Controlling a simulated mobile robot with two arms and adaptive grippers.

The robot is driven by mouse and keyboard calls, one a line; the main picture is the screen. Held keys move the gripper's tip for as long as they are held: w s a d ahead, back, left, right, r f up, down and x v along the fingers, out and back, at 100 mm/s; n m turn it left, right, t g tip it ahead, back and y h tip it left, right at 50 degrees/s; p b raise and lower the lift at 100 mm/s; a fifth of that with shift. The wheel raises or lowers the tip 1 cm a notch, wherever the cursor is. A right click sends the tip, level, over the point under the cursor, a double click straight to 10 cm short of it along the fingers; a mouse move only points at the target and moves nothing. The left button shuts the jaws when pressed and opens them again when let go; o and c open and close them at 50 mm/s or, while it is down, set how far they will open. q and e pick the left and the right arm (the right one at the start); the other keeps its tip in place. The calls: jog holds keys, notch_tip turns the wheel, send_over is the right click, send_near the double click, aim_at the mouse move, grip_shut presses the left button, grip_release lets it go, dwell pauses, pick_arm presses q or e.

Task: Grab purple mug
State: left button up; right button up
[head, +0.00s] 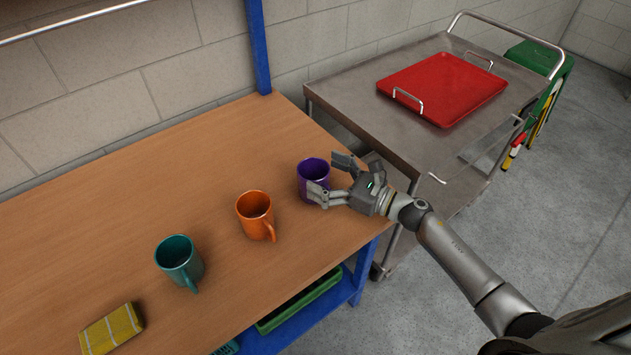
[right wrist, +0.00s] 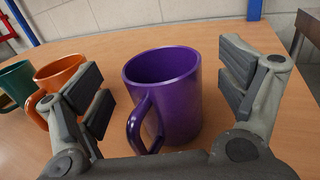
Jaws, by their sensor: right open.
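The purple mug (head: 312,174) stands upright on the wooden table near its right end. It also fills the middle of the right wrist view (right wrist: 168,90), with its handle toward the camera and to the left. My right gripper (head: 332,178) is open at the mug, its fingers partly hiding the mug in the head view. In the right wrist view the open fingers (right wrist: 165,85) are on either side of the mug, with a gap visible on each side. My left gripper is not in view.
An orange mug (head: 254,212) and a teal mug (head: 177,258) stand to the left on the table (head: 120,190). A yellow cloth or sponge (head: 111,329) lies at front left. A metal cart (head: 350,98) with a red tray (head: 440,88) stands right of the table.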

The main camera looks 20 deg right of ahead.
jog(key=shift+x, duration=1.35)
jog(key=c, duration=1.6)
jog(key=shift+c, duration=0.4)
jog(key=shift+r, duration=0.15)
